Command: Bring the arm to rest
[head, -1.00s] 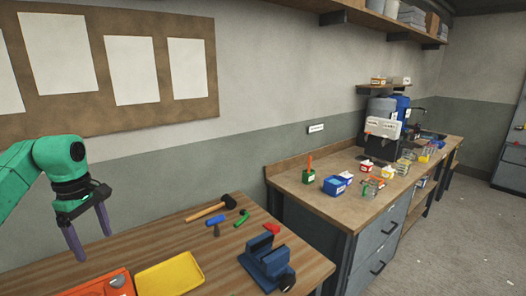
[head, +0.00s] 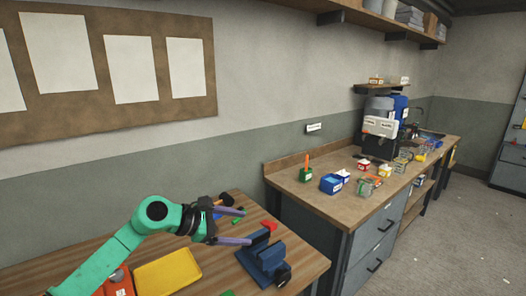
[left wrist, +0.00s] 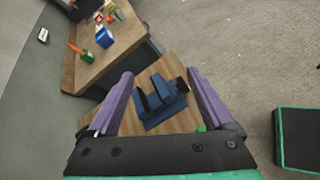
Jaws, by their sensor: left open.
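My left arm reaches in from the lower left in the head view, bent at a teal joint. Its gripper (head: 246,226) points right above the wooden workbench (head: 312,268), with its two purple fingers apart and nothing between them. In the left wrist view the gripper (left wrist: 160,76) also shows spread and empty. The blue vise (head: 268,262) stands on the bench just below and right of the fingers; it shows beyond them in the left wrist view (left wrist: 158,104). My right gripper is not in view.
A yellow tray (head: 168,272) and an orange-red case (head: 119,283) lie on the bench near my arm. Hammers are partly hidden behind the gripper, and a red piece (head: 270,225) lies beside the vise. A second bench (head: 318,200) with several small bins stands right; grey floor is clear.

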